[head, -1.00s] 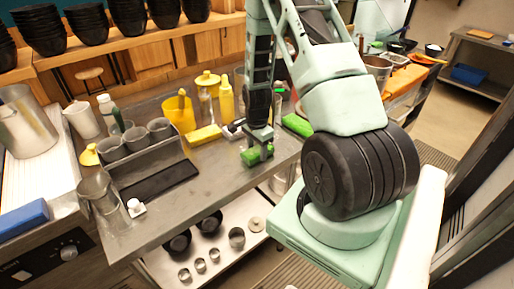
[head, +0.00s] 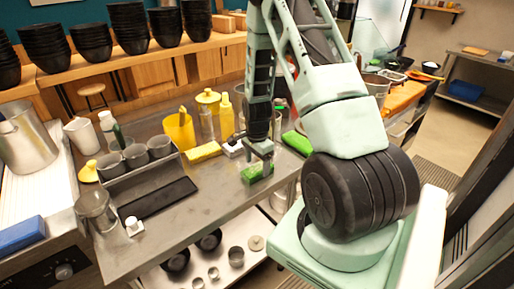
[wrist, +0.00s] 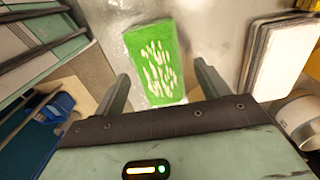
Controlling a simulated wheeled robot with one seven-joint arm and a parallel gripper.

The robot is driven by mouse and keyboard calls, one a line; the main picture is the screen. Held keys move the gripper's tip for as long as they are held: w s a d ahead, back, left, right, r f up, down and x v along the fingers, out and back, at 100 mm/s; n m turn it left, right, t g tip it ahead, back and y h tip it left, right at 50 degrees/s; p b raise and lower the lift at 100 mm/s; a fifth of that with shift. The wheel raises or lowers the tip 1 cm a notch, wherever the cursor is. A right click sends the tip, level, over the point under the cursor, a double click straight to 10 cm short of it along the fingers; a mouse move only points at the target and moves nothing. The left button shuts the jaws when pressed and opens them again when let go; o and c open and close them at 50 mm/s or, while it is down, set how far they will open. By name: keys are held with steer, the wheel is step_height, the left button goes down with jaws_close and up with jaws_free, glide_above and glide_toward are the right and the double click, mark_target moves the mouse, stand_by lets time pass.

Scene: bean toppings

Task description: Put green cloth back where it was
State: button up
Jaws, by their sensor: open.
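The green cloth (head: 256,173) lies flat on the metal counter near its right end, below my gripper (head: 262,163). In the wrist view the green cloth (wrist: 158,62) is a bright green rectangle with white marks. My gripper (wrist: 162,78) is open, with one finger toward each side of the cloth and visible gaps between. I cannot tell how far the fingertips are above the counter. A second green item (head: 297,142) lies farther back on the counter, to the right of the gripper.
A yellow cloth (head: 203,152) lies left of the gripper, with a yellow container (head: 180,131) and a yellow bottle (head: 226,115) behind. A grey holder with cups (head: 137,160) stands at left. The counter's front edge is close to the green cloth. Black bowls (head: 128,27) line the back shelf.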

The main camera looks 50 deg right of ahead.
mark_target(257, 167)
step_height(257, 167, up, 10)
steer(key=b, duration=0.2)
steer(key=a+r+n+y, duration=0.1)
steer(key=a+r+n, duration=0.2)
steer(key=a+n, duration=0.55)
steer(key=a+r+n, duration=0.3)
steer(key=a, duration=1.1)
steer(key=s+a+r+n, duration=0.2)
steer(key=s+a+n, duration=0.6)
steer(key=a, duration=0.1)
steer(key=s+a+r+n, duration=0.2)
steer(key=s+a+n, duration=0.7)
steer(key=shift+r, duration=0.3)
